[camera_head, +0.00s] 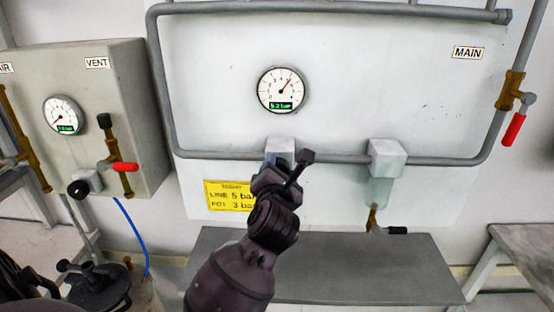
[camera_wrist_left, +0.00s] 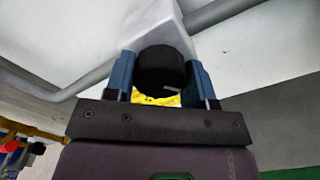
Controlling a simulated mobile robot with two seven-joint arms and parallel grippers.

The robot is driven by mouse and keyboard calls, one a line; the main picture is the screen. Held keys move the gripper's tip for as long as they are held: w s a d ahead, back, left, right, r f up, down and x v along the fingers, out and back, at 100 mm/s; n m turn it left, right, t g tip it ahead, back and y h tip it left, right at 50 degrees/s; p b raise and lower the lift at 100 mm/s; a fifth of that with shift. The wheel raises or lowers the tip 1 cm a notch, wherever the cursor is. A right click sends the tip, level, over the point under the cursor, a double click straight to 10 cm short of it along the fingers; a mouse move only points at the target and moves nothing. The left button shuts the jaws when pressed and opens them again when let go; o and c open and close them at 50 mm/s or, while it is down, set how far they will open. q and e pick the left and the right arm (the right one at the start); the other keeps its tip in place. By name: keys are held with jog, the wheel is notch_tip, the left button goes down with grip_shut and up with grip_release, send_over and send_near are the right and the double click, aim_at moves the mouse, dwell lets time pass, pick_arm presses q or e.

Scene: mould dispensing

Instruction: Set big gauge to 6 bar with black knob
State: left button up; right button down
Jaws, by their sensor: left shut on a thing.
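The big gauge (camera_head: 284,89) is on the white panel. Its red needle points up and to the right, and its green display seems to read 5.2 bar. Below it, a pale regulator block (camera_head: 281,147) sits on the grey pipe. My left gripper (camera_head: 278,172) is up against the underside of this block. In the left wrist view, the black knob (camera_wrist_left: 160,68) is between the two blue-grey fingers of my left gripper (camera_wrist_left: 161,82), which are shut on it. In the head view the knob is hidden by the gripper. My right gripper is not in view.
A second pale block (camera_head: 387,157) with a clear bowl hangs right of my gripper. A yellow sign (camera_head: 227,195) is behind my wrist. A grey bench (camera_head: 370,265) stands below. Red-handled valves are at the right (camera_head: 514,129) and left (camera_head: 125,166).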

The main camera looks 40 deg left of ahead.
pick_arm(q)
jog(key=shift+m+p, duration=0.4)
jog(key=shift+p, duration=0.65)
jog(key=shift+m, duration=0.3)
jog(key=shift+f, duration=0.1)
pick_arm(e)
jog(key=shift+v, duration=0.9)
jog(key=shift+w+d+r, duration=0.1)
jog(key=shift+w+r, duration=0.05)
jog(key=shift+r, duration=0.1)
pick_arm(q)
jog(key=o, duration=0.9)
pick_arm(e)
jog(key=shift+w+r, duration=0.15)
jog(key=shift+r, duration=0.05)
pick_arm(q)
jog(key=shift+o, duration=0.2)
jog(key=shift+s, duration=0.1)
